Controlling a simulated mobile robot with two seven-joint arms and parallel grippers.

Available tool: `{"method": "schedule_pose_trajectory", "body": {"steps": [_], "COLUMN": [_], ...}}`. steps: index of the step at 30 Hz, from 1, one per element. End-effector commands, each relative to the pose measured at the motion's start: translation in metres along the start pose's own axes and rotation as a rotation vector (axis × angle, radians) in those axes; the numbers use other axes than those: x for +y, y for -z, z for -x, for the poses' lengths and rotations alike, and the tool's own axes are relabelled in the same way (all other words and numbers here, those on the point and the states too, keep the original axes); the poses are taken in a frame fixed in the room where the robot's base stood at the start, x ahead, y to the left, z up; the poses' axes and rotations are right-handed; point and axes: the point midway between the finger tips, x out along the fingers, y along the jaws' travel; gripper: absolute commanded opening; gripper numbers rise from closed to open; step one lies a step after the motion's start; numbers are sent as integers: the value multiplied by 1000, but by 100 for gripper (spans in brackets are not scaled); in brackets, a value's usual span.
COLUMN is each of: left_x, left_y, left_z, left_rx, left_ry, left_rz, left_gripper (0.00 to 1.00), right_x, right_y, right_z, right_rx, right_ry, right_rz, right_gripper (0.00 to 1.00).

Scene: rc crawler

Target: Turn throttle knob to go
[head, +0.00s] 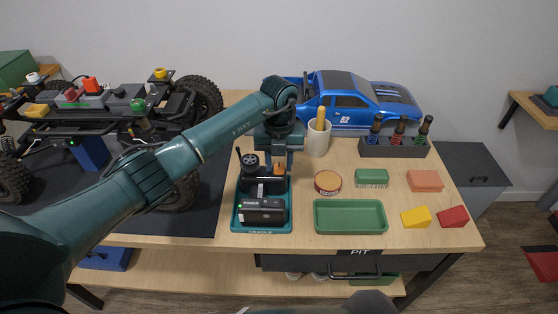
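A black handheld controller (262,186) stands in a teal cradle (241,226) near the front middle of the bench. A small orange part (278,170), which looks like its knob, shows on its upper right. A dark round part and a short stalk stand at its upper left. My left gripper (279,163) points down at the controller's top from behind. Its fingers look spread, with the orange part at their tips; I cannot tell whether they touch it. The knob's setting is too small to read. My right gripper is not in view.
The crawler chassis (100,110) stands on a dark mat at left. A blue car body (350,100) lies at the back.

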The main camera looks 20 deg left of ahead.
Motion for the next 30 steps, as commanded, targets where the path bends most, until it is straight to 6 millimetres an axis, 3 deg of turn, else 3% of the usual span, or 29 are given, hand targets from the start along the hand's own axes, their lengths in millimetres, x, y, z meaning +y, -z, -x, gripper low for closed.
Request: {"method": "schedule_pose_trajectory", "body": {"steps": [11,20,30], "left_x": [0,0,1], "left_y": [0,0,-1], "left_z": [0,0,-1], "left_rx": [0,-1,-3], "left_ry": [0,-1,-2], "left_rz": [0,-39,-261], "left_gripper": [3,3,3], "right_x": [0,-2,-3], "right_y": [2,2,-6], "right_z": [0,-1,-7], "right_rx": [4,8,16], "right_ry": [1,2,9], "right_rz": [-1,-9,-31], "right_gripper": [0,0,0]}}
